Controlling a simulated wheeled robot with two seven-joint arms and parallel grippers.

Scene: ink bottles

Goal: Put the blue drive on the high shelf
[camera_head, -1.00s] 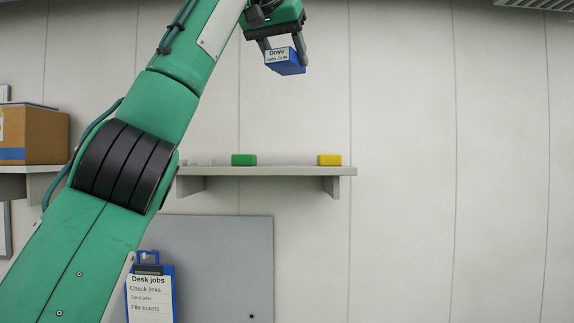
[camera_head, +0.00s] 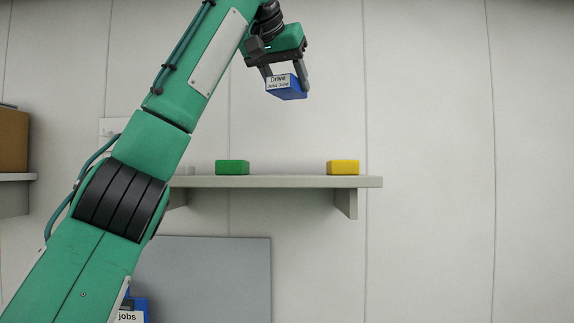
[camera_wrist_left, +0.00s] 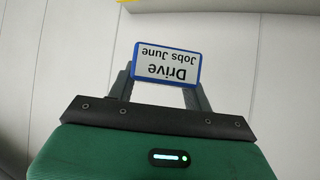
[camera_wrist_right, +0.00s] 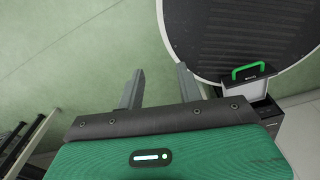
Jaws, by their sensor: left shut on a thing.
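The blue drive (camera_head: 288,92) has a white label reading "Drive Jobs June". My left gripper (camera_head: 286,80) is shut on it and holds it in the air, above the high shelf (camera_head: 275,182). In the left wrist view the drive (camera_wrist_left: 167,64) sits between the fingertips with its label upside down. The shelf is a grey board on the wall, its left end hidden behind my left arm. My right gripper (camera_wrist_right: 158,85) shows only in the right wrist view, with its fingers apart and nothing between them.
A green block (camera_head: 232,167) and a yellow block (camera_head: 343,167) stand on the shelf, with free room between them. A cardboard box (camera_head: 13,140) sits on another shelf at the far left. A grey board (camera_head: 215,280) hangs below.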

